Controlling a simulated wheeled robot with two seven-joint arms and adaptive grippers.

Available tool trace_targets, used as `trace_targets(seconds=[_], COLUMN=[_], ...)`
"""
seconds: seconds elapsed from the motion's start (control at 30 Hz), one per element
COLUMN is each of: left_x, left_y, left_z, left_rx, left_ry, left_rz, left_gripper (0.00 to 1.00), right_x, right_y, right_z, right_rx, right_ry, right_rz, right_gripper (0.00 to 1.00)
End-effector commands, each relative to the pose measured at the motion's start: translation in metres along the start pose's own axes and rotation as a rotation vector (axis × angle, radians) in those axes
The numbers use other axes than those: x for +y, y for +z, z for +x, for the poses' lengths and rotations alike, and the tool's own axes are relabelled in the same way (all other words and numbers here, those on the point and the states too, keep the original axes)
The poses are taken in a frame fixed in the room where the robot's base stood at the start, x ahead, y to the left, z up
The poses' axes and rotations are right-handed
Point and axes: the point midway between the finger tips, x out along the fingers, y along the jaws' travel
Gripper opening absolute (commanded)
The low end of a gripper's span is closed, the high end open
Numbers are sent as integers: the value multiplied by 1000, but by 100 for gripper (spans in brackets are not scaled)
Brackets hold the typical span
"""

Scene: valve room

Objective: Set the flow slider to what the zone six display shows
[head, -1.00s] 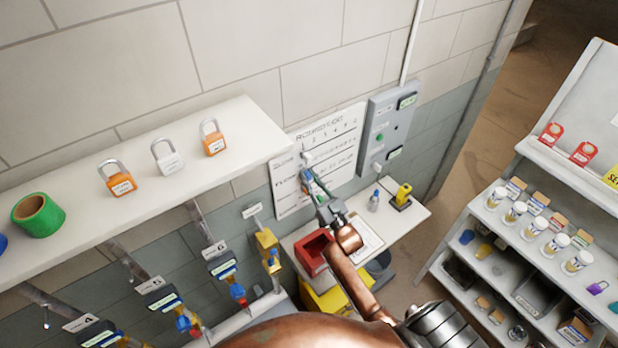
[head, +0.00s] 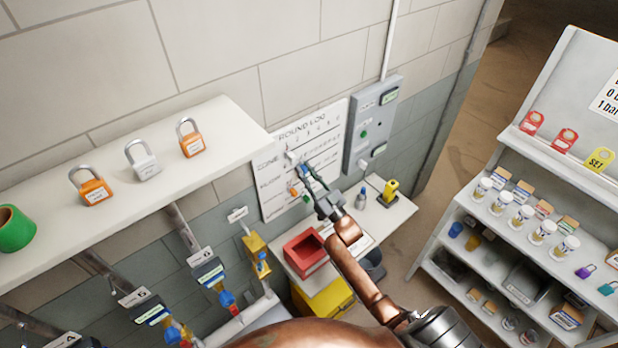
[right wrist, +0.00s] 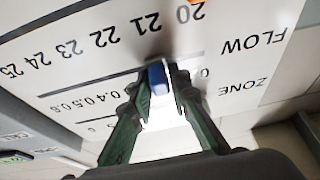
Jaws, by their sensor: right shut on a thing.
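The white board (head: 325,150) on the wall carries slider rows with ZONE and FLOW labels. My right gripper (head: 306,172) reaches it from below, in front of its rows. In the right wrist view the board is upside down, and my fingers (right wrist: 160,88) are shut on a blue knob (right wrist: 157,77), apparently the flow slider. It sits beside the 20–25 and 0.4–0.6 number rows; its exact setting is hidden by the fingers. A white knob (head: 291,157) and an orange knob (head: 294,191) are nearby. A display box (head: 208,272) hangs under a 6-like tag; its reading is illegible. My left gripper is out of view.
A shelf with padlocks (head: 142,160) and green tape (head: 14,230) stands left. A grey panel (head: 372,125) is right of the board. Below are a red bin (head: 303,255) and a small table (head: 395,212). A stocked rack (head: 480,225) stands right.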

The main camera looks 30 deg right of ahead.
Motion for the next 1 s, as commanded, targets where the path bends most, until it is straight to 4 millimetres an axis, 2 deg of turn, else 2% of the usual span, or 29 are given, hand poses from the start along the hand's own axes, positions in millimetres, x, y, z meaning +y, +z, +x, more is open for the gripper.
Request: trace_targets(seconds=[0.07, 0.17, 0.2, 0.4, 0.67, 0.77, 0.87, 1.0], left_x=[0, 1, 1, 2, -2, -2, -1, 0], left_y=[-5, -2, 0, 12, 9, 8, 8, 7], left_z=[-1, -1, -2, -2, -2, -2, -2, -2], left_rx=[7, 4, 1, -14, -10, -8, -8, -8], left_ry=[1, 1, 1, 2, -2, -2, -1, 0], left_rz=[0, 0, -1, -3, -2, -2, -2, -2], left_gripper=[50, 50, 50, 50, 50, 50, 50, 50], right_x=[-1, -1, -1, 0, 0, 0, 0, 0], right_y=[1, 1, 1, 0, 1, 1, 2, 2], right_z=[0, 0, 0, -1, -2, -8, -22, -51], right_rx=[-3, -3, -3, -3, -3, -4, -5, -6], right_ry=[0, 1, 1, 2, 3, 3, 3, 4], right_rz=[3, 3, 3, 2, 2, 2, 2, 2], right_gripper=[0, 0, 19, 32, 32, 32, 32, 32])
